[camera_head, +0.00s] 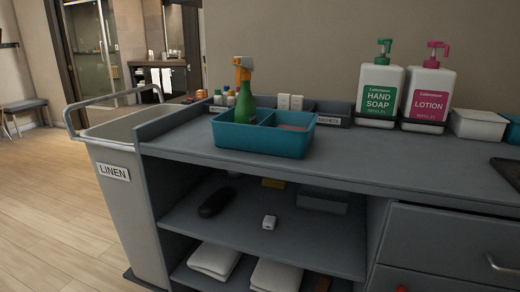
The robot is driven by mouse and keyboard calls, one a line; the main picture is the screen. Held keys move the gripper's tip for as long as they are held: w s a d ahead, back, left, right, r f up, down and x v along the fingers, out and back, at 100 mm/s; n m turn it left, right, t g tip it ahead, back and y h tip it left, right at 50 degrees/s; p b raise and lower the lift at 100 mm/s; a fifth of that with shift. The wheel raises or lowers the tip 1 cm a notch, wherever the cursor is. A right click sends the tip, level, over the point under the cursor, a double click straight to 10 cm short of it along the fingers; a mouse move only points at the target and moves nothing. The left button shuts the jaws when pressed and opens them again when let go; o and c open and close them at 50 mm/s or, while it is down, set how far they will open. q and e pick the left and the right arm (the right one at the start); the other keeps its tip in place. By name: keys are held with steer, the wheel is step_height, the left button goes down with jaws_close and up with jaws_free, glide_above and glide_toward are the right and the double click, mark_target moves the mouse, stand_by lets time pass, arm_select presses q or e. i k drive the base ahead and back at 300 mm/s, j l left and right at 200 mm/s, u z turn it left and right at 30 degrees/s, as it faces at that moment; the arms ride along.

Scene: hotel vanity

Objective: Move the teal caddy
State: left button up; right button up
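The teal caddy (262,140) stands on the left part of the grey counter top (350,159). It is an open box with a divider. A green spray bottle (244,100) with an orange head stands upright in its left compartment. Something pinkish and flat lies in the right compartment, mostly hidden by the walls. Neither of my grippers shows in the head view.
Hand soap (379,94) and lotion (428,96) pump bottles stand at the back right. A low organiser (333,113) with small items is behind the caddy. The linen bin (127,215) is at the left. Open shelves (260,237) lie below.

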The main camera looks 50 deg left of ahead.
mark_target(265, 138)
steer(key=k+u, duration=0.1)
steer(key=u, duration=1.35)
